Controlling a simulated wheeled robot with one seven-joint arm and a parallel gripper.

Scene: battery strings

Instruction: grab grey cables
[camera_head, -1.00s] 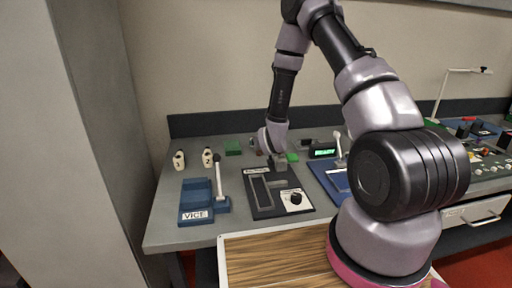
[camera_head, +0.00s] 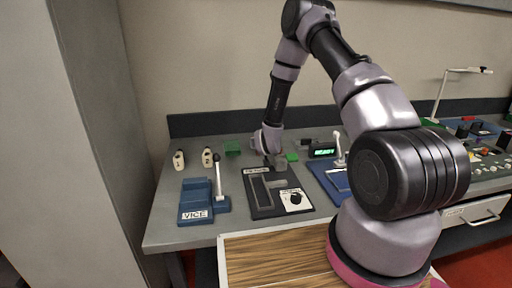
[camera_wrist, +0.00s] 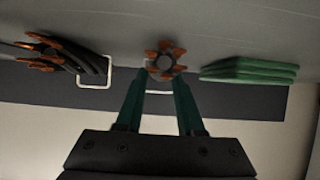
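In the wrist view a grey bundle (camera_wrist: 163,62) with orange ends is seen nearly end-on, straight ahead of my gripper (camera_wrist: 161,76). My two teal fingers stand apart, with their tips just short of or beside the bundle; whether they touch it I cannot tell. A darker, black-looking cable bundle (camera_wrist: 75,55) with orange ends lies to the left, beside a white wire loop (camera_wrist: 95,72). In the head view my gripper (camera_head: 275,164) is low over the back of the bench, and the cables there are too small or hidden to make out.
Green stacked pieces (camera_wrist: 250,71) lie right of the bundle. On the bench are a blue vice (camera_head: 196,205), a black panel with a slot and knob (camera_head: 262,208), a lit display (camera_head: 322,152) and a blue lever plate (camera_head: 327,178). Bare bench shows at the left front.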

